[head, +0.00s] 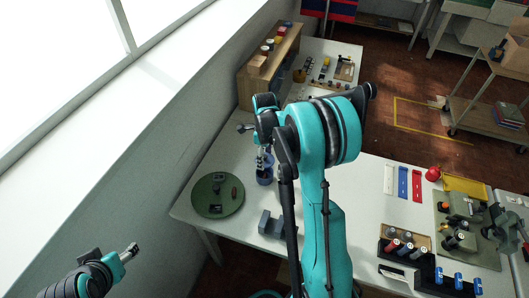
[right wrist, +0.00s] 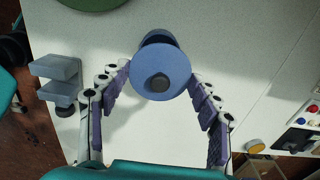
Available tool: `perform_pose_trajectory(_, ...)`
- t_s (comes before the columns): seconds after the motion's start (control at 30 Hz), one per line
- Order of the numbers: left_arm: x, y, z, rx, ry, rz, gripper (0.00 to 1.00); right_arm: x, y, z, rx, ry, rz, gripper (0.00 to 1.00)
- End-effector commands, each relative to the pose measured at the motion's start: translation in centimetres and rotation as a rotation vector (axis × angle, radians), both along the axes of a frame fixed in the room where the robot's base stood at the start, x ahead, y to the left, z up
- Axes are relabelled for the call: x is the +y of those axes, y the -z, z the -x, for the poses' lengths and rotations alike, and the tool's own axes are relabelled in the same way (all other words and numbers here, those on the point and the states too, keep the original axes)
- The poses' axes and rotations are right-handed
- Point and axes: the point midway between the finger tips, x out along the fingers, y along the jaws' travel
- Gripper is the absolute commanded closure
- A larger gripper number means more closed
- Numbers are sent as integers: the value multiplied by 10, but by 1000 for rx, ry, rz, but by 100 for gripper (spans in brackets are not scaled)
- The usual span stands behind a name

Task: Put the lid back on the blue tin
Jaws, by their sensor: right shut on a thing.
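The blue lid (right wrist: 160,74), a round disc with a dark knob, lies between the fingers of my right gripper (right wrist: 158,80) in the right wrist view. The fingertips are shut on its rim from both sides. The blue tin (right wrist: 157,37) shows partly behind the lid, mostly covered by it; I cannot tell whether the two touch. In the head view, the tin (head: 264,179) stands on the white table under my right gripper (head: 264,160), whose arm hides part of the area. My left gripper (head: 130,251) is at the lower left, away from the tin; its jaw opening is unclear.
A green round plate (head: 207,208) with small dark objects sits left of the tin. A grey stepped block (head: 272,225) is in front, also in the right wrist view (right wrist: 58,80). Coloured strips (head: 403,181) and fixtures fill the table's right side. A wooden rack (head: 268,65) stands at the back.

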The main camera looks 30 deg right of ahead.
Motion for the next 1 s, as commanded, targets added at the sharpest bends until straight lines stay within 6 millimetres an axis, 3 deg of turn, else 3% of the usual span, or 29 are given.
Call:
perform_pose_trajectory(0.63, 0, 39, 0, 0, 0, 0, 39, 0, 56, 0, 0, -3, 0, 52)
perform_pose_trajectory(1.0, 0, 44, 0, 0, 0, 0, 39, 0, 63, 0, 0, -4, 0, 52)
